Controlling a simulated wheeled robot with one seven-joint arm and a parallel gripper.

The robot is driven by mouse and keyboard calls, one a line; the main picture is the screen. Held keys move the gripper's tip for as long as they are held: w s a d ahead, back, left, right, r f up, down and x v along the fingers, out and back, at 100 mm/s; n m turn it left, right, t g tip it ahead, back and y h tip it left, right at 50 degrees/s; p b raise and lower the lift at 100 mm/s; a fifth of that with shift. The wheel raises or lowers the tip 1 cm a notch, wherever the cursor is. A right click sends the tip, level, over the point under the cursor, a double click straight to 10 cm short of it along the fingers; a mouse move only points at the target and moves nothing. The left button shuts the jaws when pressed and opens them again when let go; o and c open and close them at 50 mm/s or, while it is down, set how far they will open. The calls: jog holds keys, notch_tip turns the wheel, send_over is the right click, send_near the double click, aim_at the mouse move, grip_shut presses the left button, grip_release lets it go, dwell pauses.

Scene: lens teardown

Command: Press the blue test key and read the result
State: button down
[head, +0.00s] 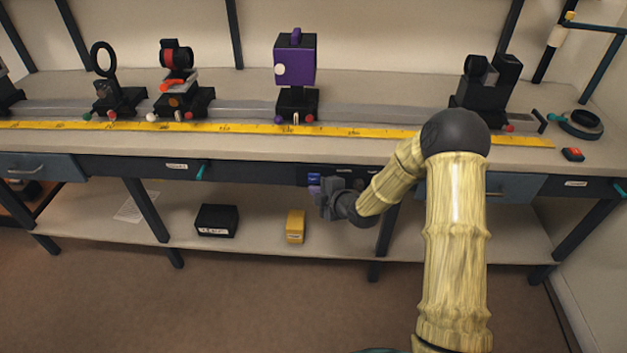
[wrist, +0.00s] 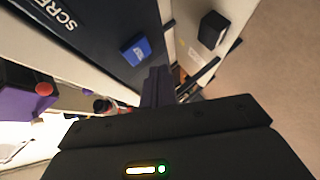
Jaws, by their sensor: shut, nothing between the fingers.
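The blue key (head: 314,177) sits on the dark front panel under the bench edge. In the wrist view the blue key (wrist: 135,50) shows as a small square with pale lettering too small to read. My gripper (head: 316,190) is just below the key in the head view. In the wrist view its dark fingers (wrist: 158,82) are shut together and empty, with their tips a little apart from the key in the picture. I cannot tell the depth gap to the panel. No readable result shows.
The dark panel (wrist: 105,30) bears large letters "SCRE". Above, a purple box (head: 295,60) and other optical mounts stand on a rail behind a yellow ruler (head: 220,127). A black box (head: 216,221) and a yellow box (head: 296,226) lie on the lower shelf.

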jog(key=s+b, duration=0.1)
jog(key=s, duration=0.2)
jog(key=shift+s, duration=0.35)
dwell(0.6)
jog(key=s+d+r+m+g+h, duration=0.45)
jog(key=s+d+m, duration=0.35)
jog(key=s+m, duration=0.35)
jog(key=s+d+r+m+g+h, duration=0.3)
jog(key=s+d+r+m+h, duration=0.15)
jog(key=s+d+m, duration=0.7)
notch_tip(320, 180, up, 27)
jog(key=s+a+n+y+p, duration=0.1)
jog(key=s+a+p, duration=0.1)
jog(key=p, duration=2.4)
jog(key=shift+a+r+p, duration=0.2)
jog(key=shift+a+p, duration=0.1)
jog(key=shift+a, duration=0.1)
jog(key=shift+f, duration=0.1)
